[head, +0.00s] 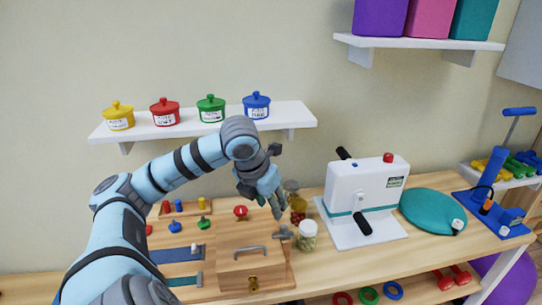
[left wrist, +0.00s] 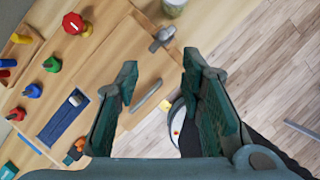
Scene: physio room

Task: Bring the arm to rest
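My light-blue left arm (head: 124,225) comes in from the lower left, arches up and bends down at the wrist. My left gripper (head: 277,206) hangs, pointing down, above the back of the wooden box (head: 237,276) near the glass jars. In the left wrist view its two green fingers stand wide apart, with nothing between the fingertips (left wrist: 158,75). Below them show a wooden surface, a grey bar handle (left wrist: 146,96) and floor. My right gripper is in neither view.
A lidded jar (head: 307,235) stands just right of my gripper, beside the white machine (head: 361,193). A shelf (head: 215,122) with several coloured pots is behind the arm. Coloured knobs (head: 175,226) stand on the board at left. A teal disc (head: 432,211) lies at right.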

